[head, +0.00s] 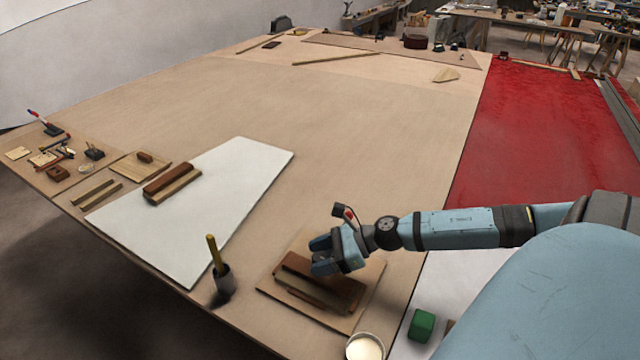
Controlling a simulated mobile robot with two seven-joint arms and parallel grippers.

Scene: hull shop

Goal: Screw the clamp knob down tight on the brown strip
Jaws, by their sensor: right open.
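A dark brown strip (341,290) lies on a wooden board (371,290) near the table's front edge. My right gripper (319,256) is just above and behind the strip's middle, fingers pointing left and spread. I cannot tell whether it touches the strip. I cannot make out a clamp knob at the strip; the gripper hides part of this area. A small red-and-black piece (348,213) shows just behind the gripper; I cannot tell what it is. A second brown strip (165,176) sits on a light wood block on the white sheet. My left gripper is not in view.
A dark cup with a yellow-handled tool (221,275) stands left of the board. A white-filled round pot (365,347) and a green block (422,325) are at the front. Small tools lie at far left. The middle of the table (330,130) is clear.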

